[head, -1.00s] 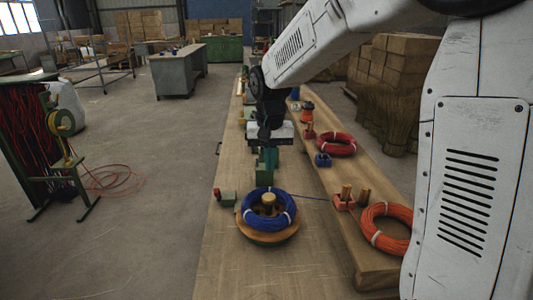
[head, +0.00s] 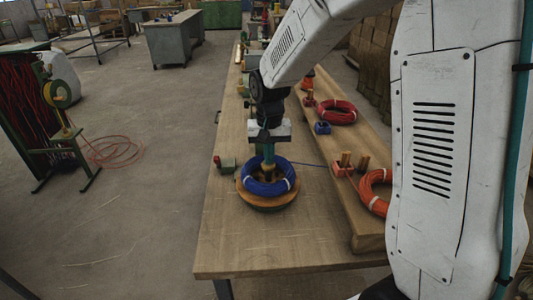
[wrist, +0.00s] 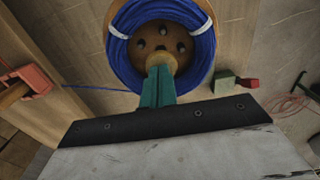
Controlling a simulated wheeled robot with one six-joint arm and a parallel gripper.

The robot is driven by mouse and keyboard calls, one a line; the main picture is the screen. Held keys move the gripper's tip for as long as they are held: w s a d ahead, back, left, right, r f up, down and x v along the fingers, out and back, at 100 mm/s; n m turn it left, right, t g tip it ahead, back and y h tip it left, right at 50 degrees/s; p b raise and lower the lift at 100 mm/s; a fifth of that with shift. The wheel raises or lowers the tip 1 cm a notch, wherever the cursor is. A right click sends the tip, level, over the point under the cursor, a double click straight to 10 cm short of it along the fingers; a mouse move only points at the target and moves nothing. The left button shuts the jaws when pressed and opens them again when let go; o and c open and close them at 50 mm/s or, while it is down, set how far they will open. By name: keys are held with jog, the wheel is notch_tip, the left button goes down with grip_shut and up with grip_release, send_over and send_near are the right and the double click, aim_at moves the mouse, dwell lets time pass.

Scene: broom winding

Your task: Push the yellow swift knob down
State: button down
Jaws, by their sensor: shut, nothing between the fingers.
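The swift is a round wooden disc (head: 268,203) on the workbench, with a blue coil (head: 250,186) lying around its hub. Its yellowish knob (head: 268,173) stands up in the middle of the coil. In the wrist view the knob (wrist: 160,61) shows just beyond my fingertips, inside the blue coil (wrist: 118,50). My gripper (head: 268,161) points down right above the knob, its green fingers together and empty. In the wrist view my gripper (wrist: 158,73) overlaps the knob's near edge; I cannot tell whether they touch.
A green block with a red end (head: 226,163) sits left of the swift. A blue strand (head: 308,164) runs right to a red guide block (head: 341,168) on the raised plank, near orange (head: 372,190) and red coils (head: 337,111). The bench front is clear.

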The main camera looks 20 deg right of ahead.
jog(key=shift+s+f, duration=0.1)
jog(key=shift+f, duration=1.1)
jog(key=shift+r, duration=0.15)
notch_tip(320, 180, up, 14)
